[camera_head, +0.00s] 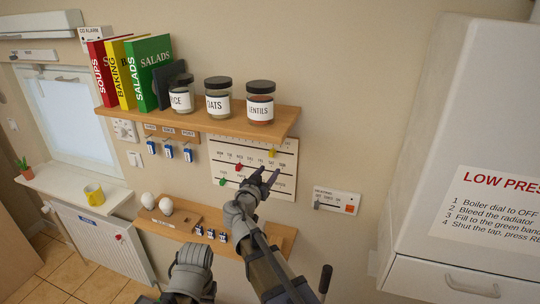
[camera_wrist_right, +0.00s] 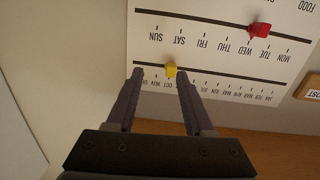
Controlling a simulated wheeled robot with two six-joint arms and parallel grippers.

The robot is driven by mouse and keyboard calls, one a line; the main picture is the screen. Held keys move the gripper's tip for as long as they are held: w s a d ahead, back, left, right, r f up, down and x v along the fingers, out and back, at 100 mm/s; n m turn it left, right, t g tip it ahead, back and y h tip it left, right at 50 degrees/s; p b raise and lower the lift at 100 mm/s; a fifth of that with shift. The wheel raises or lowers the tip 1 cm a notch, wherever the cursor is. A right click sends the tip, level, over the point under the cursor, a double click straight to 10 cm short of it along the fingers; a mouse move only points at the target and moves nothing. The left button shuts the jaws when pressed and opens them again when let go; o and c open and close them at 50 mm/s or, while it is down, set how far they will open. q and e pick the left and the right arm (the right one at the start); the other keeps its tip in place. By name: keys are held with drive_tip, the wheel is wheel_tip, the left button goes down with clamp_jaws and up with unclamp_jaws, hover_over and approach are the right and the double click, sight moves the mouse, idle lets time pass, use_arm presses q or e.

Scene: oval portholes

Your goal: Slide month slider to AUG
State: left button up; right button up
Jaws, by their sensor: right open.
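A white calendar board (camera_head: 284,187) on the wall carries several slider tracks. The month slider is a yellow knob (camera_head: 272,153) on the top track. In the right wrist view, where the board is upside down, the yellow knob (camera_wrist_right: 171,70) stands by the OCT mark. A red knob (camera_wrist_right: 260,30) sits near TUE on the day track. A green knob (camera_head: 222,181) is on the lowest track. My right gripper (camera_head: 267,170) is open in front of the board. In its wrist view the knob appears between its fingertips; contact cannot be told. My left gripper is not in view.
A wooden shelf (camera_head: 285,121) with jars and books is just above the board. A lower wooden shelf (camera_head: 283,232) holds two white egg-like objects and small blue-white items. A switch panel (camera_head: 336,200) is to the right of the board.

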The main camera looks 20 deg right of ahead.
sight(271, 155)
drive_tip(key=shift+t, duration=0.6)
drive_tip(key=shift+w+d+r, duration=0.25)
drive_tip(key=shift+w+d, duration=0.2)
drive_tip(key=shift+w, duration=0.8)
drive_tip(key=shift+w+d+r, duration=0.3)
drive_tip(key=shift+w+d, duration=0.2)
drive_tip(key=shift+w, duration=0.75)
drive_tip(key=shift+w+d+r, duration=0.25)
drive_tip(key=shift+w+d, duration=0.2)
drive_tip(key=shift+w, duration=0.8)
clamp_jaws()
